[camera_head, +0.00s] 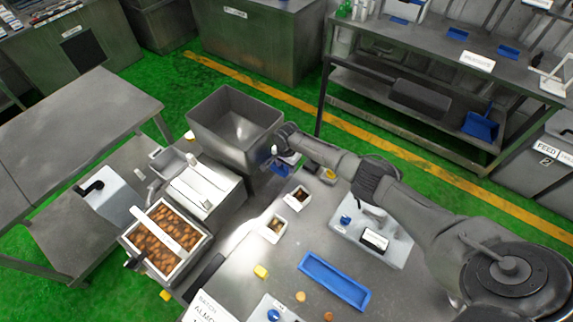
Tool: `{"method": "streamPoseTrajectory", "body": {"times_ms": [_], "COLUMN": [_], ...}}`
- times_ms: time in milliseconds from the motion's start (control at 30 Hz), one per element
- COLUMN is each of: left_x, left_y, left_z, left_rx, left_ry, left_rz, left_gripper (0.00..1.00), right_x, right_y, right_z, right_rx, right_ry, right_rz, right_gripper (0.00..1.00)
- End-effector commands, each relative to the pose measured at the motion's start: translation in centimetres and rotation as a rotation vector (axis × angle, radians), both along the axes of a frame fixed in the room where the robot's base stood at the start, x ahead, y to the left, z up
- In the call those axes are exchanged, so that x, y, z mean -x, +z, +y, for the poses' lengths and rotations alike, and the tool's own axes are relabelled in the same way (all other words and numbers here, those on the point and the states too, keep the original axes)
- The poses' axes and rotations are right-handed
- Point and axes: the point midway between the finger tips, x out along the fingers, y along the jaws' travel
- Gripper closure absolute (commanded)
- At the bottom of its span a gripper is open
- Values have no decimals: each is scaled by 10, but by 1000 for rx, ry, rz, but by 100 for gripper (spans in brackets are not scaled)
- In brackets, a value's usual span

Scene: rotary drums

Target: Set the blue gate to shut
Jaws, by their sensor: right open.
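My right arm reaches in from the right across the steel table. My right gripper (277,158) is at its far end, open, beside the grey hopper (236,120). A small blue part (282,170) shows just below the gripper, partly hidden; I cannot tell whether it is the blue gate, how it is set, or whether the gripper touches it. My left gripper is not in view.
On the steel table are a blue tray (335,281), small white boxes (297,197), a scale-like device (372,235) and several loose pieces. A bin of brown nuts (165,236) stands left. A shelf (400,90) stands behind. The green floor beyond is mostly clear.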

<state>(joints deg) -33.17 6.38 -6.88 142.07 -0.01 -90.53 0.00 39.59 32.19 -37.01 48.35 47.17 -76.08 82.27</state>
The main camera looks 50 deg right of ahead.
Motion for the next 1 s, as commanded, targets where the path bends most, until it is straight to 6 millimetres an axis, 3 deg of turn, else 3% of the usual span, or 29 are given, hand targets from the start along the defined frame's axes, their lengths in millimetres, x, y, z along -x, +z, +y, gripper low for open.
{"method": "streamPoseTrajectory", "body": {"times_ms": [267, 700, 1000], "left_x": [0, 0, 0], "left_y": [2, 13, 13], "left_z": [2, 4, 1], "left_rx": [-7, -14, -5], "left_ry": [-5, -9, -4], "left_rz": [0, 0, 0], "left_gripper": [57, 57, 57], "right_x": [1, 0, 0], "right_y": [8, 88, 127], "right_z": [-1, 0, 0], "right_rx": [1, 1, 0], "right_ry": [-1, 1, 0], "right_rz": [1, -1, 0], "right_gripper": [51, 51, 51]}}
